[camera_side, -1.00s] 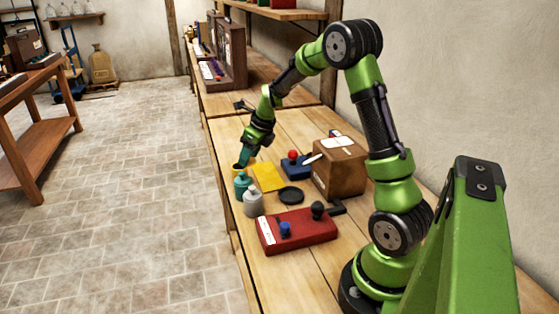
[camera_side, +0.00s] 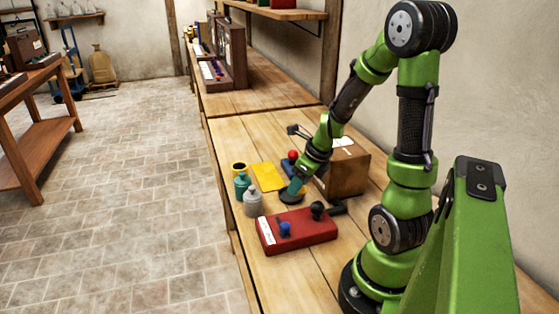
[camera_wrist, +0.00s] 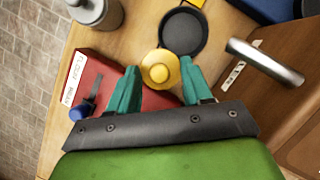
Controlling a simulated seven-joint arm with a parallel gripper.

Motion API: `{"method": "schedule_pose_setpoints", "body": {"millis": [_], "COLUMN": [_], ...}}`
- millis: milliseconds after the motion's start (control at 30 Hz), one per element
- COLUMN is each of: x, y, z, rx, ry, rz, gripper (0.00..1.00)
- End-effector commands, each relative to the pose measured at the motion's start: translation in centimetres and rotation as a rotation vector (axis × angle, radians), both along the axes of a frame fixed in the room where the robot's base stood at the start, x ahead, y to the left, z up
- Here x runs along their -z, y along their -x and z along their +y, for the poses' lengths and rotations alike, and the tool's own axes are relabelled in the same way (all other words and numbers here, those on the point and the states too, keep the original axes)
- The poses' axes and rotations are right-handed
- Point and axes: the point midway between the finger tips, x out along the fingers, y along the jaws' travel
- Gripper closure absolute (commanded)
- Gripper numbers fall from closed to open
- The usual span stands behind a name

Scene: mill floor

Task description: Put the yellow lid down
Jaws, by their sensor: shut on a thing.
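The yellow lid (camera_wrist: 160,66), round with a raised knob, is between the teal fingertips of my gripper (camera_wrist: 159,72) in the wrist view. My gripper is shut on it. A black round dish (camera_wrist: 183,31) lies just beyond the lid in the wrist view; their edges overlap in the picture. In the side view my gripper (camera_side: 294,190) is low over the dish (camera_side: 291,198), and the lid cannot be made out there. A yellow pot (camera_side: 239,167) with a dark open top stands at the table's left edge.
A teal bottle (camera_side: 242,186) and a grey bottle (camera_side: 253,204) stand left of the dish. A yellow sheet (camera_side: 268,177) lies behind it. A red box (camera_side: 300,235) with knobs is in front, and a brown box (camera_side: 347,172) stands to the right.

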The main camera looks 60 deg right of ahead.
Motion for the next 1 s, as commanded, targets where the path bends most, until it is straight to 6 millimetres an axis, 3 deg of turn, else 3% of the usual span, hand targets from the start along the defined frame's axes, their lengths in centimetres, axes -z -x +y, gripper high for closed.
{"method": "schedule_pose_setpoints", "body": {"millis": [133, 267, 800, 1000], "x": [1.0, 1.1, 2.4, 2.6], "y": [1.0, 0.3, -10.7, -12.4], "z": [1.0, 0.6, -6.8, -7.9], "rx": [-0.061, -0.1, -0.108, -0.107], "ry": [-0.001, 0.002, 0.001, 0.001], "rz": [0.0, -0.002, -0.002, -0.002], "gripper": [0.8, 0.8, 0.8, 0.8]}}
